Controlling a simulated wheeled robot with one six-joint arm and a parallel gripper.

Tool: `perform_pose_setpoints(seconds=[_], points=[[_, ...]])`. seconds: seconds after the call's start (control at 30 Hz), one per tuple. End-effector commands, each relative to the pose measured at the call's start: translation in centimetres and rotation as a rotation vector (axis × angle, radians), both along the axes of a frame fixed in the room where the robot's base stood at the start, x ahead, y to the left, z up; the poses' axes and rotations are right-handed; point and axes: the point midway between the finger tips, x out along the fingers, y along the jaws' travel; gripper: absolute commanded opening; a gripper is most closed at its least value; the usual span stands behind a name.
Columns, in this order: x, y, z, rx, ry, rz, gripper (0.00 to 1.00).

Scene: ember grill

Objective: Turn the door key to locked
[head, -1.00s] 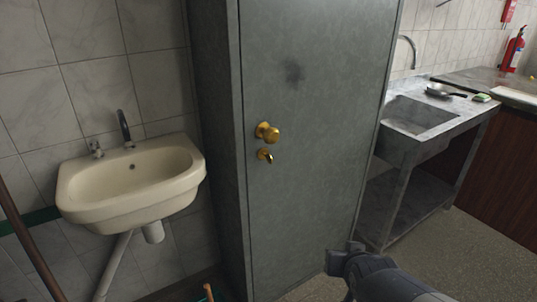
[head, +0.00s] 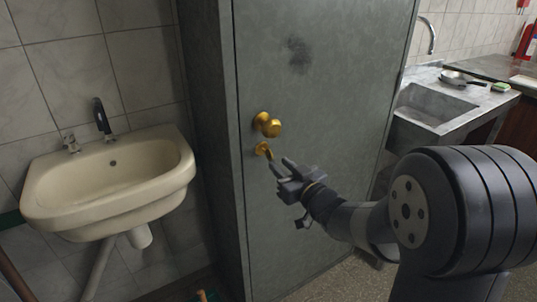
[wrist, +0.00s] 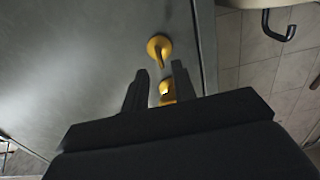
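The grey metal door (head: 320,110) is shut. It has a round brass knob (head: 267,125) with the brass door key (head: 265,151) in its plate just below. My gripper (head: 280,166) is open, its fingertips close to the key, at its lower right in the head view. In the wrist view, which is turned over, the key (wrist: 159,52) sticks out just ahead of the gap between the two fingers (wrist: 160,68). The knob (wrist: 166,88) shows between the fingers there, partly hidden by my gripper. I cannot see contact with the key.
A cream washbasin (head: 110,180) with a dark tap (head: 102,115) hangs on the tiled wall to the left. A metal sink counter (head: 430,105) with a pan (head: 455,77) stands to the right. The door face around the key is clear.

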Motion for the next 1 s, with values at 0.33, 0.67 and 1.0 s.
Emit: perform_pose_setpoints(seconds=[0.33,0.67,1.0], points=[[4.8,3.3,0.0,-0.001,-0.001,0.0,0.26],[5.8,3.9,0.0,0.0,0.0,-0.002,0.26],[5.8,3.9,0.0,-0.001,0.001,-0.002,0.08]])
